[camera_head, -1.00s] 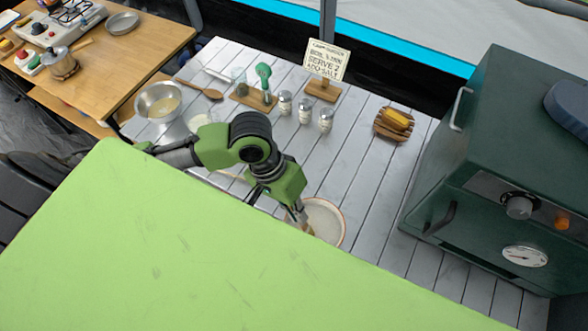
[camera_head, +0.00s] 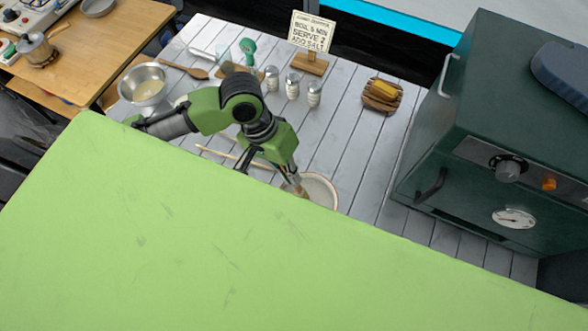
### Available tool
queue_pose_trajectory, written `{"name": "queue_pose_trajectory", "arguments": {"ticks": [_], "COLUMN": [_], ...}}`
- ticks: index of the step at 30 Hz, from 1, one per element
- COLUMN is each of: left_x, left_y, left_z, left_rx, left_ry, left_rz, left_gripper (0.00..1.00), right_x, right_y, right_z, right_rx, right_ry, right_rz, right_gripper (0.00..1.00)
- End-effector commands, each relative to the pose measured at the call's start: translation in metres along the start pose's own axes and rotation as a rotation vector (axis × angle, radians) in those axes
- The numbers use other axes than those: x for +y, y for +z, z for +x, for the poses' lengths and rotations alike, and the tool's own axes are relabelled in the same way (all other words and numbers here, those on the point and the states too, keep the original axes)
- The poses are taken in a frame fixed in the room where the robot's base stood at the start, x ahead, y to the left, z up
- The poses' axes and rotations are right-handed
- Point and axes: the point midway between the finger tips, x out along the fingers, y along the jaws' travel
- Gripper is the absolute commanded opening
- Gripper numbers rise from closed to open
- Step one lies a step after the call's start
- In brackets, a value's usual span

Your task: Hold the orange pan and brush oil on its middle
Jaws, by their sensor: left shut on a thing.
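A round pale pan (camera_head: 322,189) with a thin orange-brown rim lies on the grey plank table, its near part hidden. My left gripper (camera_head: 286,171) is shut on a brush (camera_head: 298,189), seen small and partly covered. The brush's tan tip points down over the left side of the pan; whether it touches cannot be told. A metal bowl (camera_head: 142,87) with pale yellowish liquid stands at the table's left end. My right gripper is not in view, and whether anything holds the pan is hidden.
A dark green oven (camera_head: 480,130) stands at the right. Shakers (camera_head: 292,86), a sign (camera_head: 311,34), a wooden spoon (camera_head: 188,69) and a wooden stand with a yellow item (camera_head: 381,95) are at the back. A thin wooden stick (camera_head: 217,153) lies near my arm. My green body covers the foreground.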

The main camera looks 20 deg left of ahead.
Motion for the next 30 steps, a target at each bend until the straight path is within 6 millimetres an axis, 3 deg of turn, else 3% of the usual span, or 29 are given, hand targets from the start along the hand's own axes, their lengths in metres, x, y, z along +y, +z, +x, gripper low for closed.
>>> {"name": "queue_pose_trajectory", "arguments": {"ticks": [11,15,30], "left_x": [-0.024,-0.013,0.019], "left_y": [-0.025,-0.034,0.002], "left_z": [-0.007,-0.003,0.006], "left_rx": [0.003,0.002,-0.002], "left_ry": [0.0,0.002,0.0], "left_rz": [-0.002,0.0,0.001], "left_gripper": [0.0,0.0,0.0], "right_x": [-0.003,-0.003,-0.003], "right_y": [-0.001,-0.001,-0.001], "right_z": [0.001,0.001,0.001], "right_rx": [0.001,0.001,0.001], "right_ry": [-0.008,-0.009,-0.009], "right_rz": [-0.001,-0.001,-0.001], "right_gripper": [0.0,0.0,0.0]}}
